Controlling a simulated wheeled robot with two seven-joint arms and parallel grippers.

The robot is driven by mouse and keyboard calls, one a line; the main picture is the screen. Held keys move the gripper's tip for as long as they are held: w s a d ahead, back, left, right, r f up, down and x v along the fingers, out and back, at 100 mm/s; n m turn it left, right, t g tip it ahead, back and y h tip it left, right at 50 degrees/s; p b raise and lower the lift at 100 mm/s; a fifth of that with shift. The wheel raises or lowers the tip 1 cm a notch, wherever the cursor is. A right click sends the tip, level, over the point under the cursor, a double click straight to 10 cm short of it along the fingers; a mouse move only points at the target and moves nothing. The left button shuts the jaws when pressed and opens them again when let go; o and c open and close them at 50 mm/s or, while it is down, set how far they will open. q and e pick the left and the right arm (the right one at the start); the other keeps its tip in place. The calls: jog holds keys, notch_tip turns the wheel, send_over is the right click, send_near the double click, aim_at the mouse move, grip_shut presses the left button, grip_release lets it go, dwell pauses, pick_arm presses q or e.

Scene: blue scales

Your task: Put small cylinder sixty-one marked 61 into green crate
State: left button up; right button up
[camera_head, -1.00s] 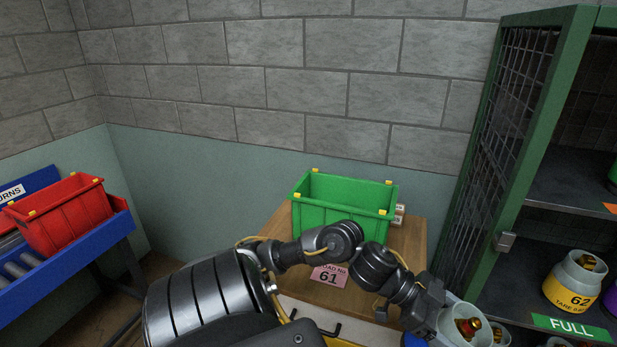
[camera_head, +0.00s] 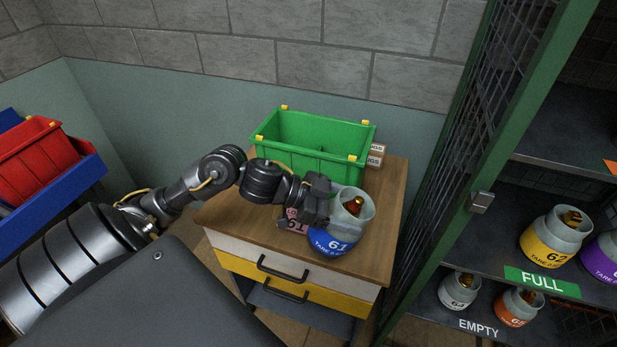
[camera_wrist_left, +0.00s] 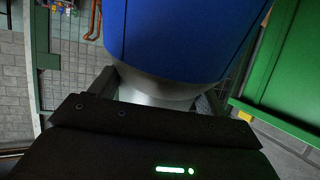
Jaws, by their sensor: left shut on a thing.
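The small cylinder marked 61 (camera_head: 338,240) has a blue band, a pale grey collar and a brass valve. My left gripper (camera_head: 318,205) is shut on it and holds it upright over the front right of the wooden cabinet top. In the left wrist view the blue cylinder (camera_wrist_left: 180,40) fills the space between the fingers (camera_wrist_left: 158,92). The green crate (camera_head: 300,160) stands behind it at the back of the cabinet, and its inside looks empty. The crate's green wall also shows in the left wrist view (camera_wrist_left: 285,70). My right gripper is not in view.
The wooden cabinet (camera_head: 385,230) has a pink card (camera_head: 292,222) partly hidden by my gripper. Small boxes (camera_head: 376,155) sit beside the crate. At right stands a green-framed cage shelf with cylinders, including yellow 62 (camera_head: 552,240). A red crate (camera_head: 35,160) is at left.

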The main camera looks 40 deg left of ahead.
pick_arm(q)
jog(key=s+a+r+n+t+p, duration=0.1)
jog(key=s+a+r+p, duration=0.4)
jog(key=s+a+r, duration=0.35)
jog(key=shift+y, duration=0.4)
jog(key=w+d+f+b, duration=0.1)
jog(key=w, duration=0.2)
jog(key=w+d+f+b, duration=0.1)
jog(key=w, duration=0.3)
jog(key=w+d+f+b, duration=0.1)
jog(key=w, duration=0.2)
jog(key=shift+w, duration=0.15)
jog(key=w+f, duration=0.1)
jog(key=f, duration=0.2)
jog(key=w+f, duration=0.2)
jog(key=f, duration=0.1)
jog(key=w+d+f, duration=0.1)
jog(key=f, duration=0.2)
jog(key=shift+w+f+p, duration=0.15)
jog(key=shift+f+p, duration=0.05)
jog(key=shift+p, duration=0.15)
